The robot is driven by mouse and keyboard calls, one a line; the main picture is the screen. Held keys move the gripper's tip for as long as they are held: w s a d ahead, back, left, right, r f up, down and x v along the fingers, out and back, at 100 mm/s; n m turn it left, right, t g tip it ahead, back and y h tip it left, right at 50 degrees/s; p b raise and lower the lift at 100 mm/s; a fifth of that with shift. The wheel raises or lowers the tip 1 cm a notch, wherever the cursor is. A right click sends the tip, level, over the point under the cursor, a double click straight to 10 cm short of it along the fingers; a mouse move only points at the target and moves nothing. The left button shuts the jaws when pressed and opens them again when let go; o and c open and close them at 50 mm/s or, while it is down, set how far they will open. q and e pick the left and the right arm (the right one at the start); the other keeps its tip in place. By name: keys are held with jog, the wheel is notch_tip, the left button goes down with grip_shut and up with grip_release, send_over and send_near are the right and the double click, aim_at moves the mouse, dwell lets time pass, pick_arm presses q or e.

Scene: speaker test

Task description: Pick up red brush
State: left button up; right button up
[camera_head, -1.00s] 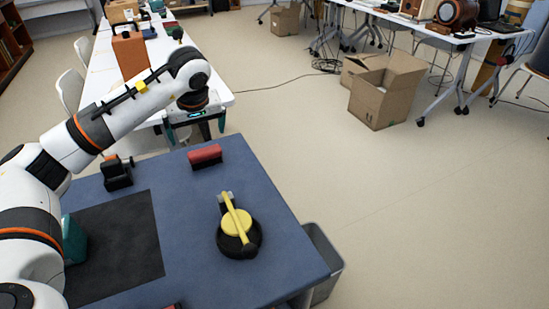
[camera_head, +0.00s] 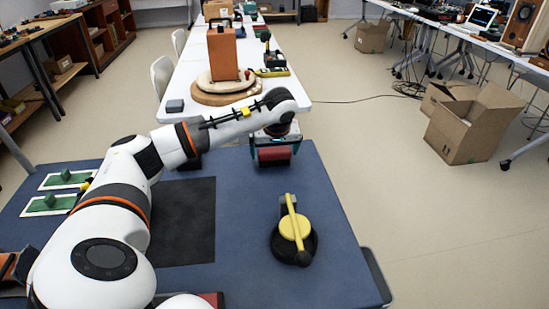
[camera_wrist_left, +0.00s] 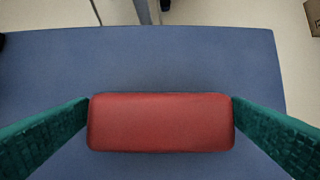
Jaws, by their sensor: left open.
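The red brush (camera_head: 274,158) lies near the far edge of the blue table, right under my left gripper (camera_head: 275,148). In the left wrist view the red brush (camera_wrist_left: 160,125) fills the middle as a long, rounded red block. The teal fingers of my left gripper (camera_wrist_left: 160,105) stand one at each end of it. The jaws are open around the brush; whether the fingertips touch its ends I cannot tell. My right gripper is not in view.
A white table (camera_head: 290,108) stands beyond. Cardboard boxes (camera_head: 470,125) are on the floor at right.

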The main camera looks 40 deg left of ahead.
aim_at(274, 150)
pick_arm(q)
jog(key=shift+w+a+f, duration=0.1)
jog(key=shift+f, duration=0.25)
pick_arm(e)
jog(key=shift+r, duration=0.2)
pick_arm(q)
jog(key=shift+c, duration=0.6)
jog(key=c, duration=0.7)
jog(key=shift+r, duration=0.1)
jog(key=shift+r, duration=0.3)
notch_tip(274, 150, up, 9)
jog(key=shift+r+p, duration=0.15)
jog(key=shift+p, duration=0.6)
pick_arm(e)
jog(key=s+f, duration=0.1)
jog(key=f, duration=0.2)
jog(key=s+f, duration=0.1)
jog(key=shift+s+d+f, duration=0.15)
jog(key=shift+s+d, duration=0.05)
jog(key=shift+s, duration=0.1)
